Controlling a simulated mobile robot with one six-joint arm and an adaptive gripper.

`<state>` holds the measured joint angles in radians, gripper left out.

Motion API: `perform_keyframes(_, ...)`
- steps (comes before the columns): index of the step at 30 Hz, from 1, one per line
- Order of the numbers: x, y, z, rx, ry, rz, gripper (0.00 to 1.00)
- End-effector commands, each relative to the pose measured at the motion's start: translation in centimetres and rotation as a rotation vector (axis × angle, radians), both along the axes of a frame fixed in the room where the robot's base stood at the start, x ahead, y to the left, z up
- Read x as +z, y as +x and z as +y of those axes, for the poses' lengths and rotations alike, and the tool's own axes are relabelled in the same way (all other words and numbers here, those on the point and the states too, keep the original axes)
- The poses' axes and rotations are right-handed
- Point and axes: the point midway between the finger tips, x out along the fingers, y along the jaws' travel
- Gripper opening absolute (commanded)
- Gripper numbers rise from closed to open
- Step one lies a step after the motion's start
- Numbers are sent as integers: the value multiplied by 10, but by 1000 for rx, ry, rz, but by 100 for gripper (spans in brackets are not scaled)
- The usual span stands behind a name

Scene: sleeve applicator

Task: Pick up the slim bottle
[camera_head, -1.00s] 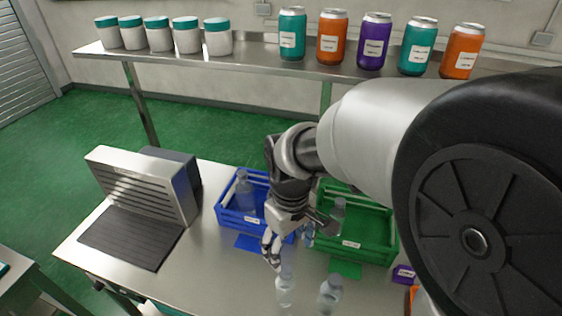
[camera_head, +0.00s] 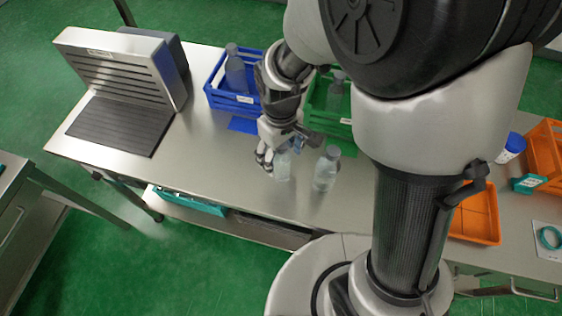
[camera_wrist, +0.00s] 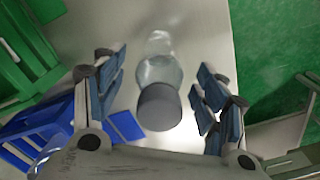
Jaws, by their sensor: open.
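A clear slim bottle (camera_head: 282,169) stands upright on the steel table in the head view, its top hidden by my gripper (camera_head: 266,161). In the wrist view a clear bottle with a grey cap (camera_wrist: 159,107) stands between the two fingers of my gripper (camera_wrist: 164,100). The fingers are open, with a gap on each side of the cap, and hold nothing. A second clear bottle with a grey cap (camera_head: 326,168) stands close by on the right and looks wider.
A blue crate (camera_head: 232,103) and a green crate (camera_head: 328,126), each with a bottle, stand behind my gripper. A grey slatted machine (camera_head: 118,85) is at the left. An orange tray (camera_head: 475,222) lies at the right. The table left of the bottles is clear.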

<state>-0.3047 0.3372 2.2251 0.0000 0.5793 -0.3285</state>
Motion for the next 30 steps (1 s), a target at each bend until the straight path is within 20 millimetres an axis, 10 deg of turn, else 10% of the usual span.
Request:
perform_keyframes(10,-13,0,0,-1,0,0,64)
perform_keyframes(30,-13,0,0,-1,0,0,20)
